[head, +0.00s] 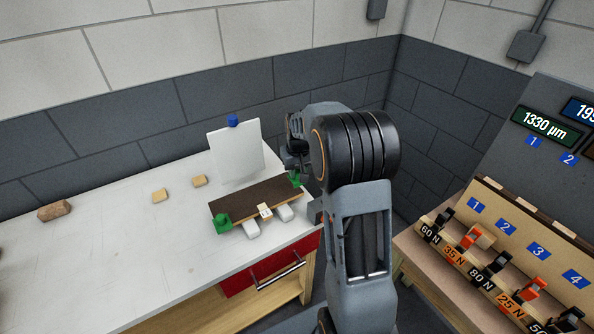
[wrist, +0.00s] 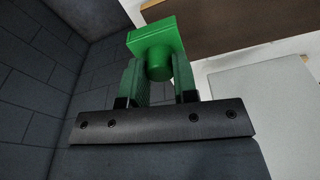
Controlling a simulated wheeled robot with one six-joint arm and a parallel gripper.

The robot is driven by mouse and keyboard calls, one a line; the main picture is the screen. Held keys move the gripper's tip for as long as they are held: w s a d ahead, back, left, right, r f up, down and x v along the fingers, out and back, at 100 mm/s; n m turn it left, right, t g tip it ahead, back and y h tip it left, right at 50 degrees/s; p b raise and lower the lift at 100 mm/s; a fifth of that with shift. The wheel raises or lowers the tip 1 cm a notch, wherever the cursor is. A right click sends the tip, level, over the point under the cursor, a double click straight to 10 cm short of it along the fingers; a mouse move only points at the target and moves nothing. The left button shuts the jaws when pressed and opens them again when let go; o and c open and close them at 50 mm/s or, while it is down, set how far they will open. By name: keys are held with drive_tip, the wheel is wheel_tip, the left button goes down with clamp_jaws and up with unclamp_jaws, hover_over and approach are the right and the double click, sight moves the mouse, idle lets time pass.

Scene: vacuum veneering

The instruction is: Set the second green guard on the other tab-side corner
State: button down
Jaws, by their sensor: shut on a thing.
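A brown veneered board (head: 255,197) lies across white supports on the bench, with a small pale tab (head: 265,210) at the middle of its front edge. One green guard (head: 221,223) sits at the board's front left corner. My gripper (wrist: 158,80) is shut on the round stem of the second green guard (wrist: 156,42), with the guard's block beyond the fingertips. In the head view this guard (head: 296,179) is near the board's right end, partly hidden by my arm. The board (wrist: 240,25) lies close beside it in the wrist view; I cannot tell whether they touch.
A white sheet (head: 236,153) with a blue knob (head: 233,121) stands behind the board. Two tan blocks (head: 160,195) and a brown block (head: 54,210) lie on the white bench (head: 110,255). A rack of force-labelled clamps (head: 490,262) stands at right. The bench's left part is mostly clear.

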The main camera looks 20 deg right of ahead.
sight(297, 178)
drive_tip(key=shift+f+b, duration=2.1)
drive_tip(key=shift+f, duration=0.75)
drive_tip(key=shift+f, duration=0.15)
drive_tip(key=c, duration=0.8)
unclamp_jaws()
wheel_tip(297, 178, up, 14)
drive_tip(key=s, duration=0.1)
drive_tip(key=shift+s+a+b, duration=0.15)
drive_tip(key=shift+s+b, duration=0.15)
drive_tip(key=shift+s, duration=0.05)
drive_tip(key=shift+f, duration=0.1)
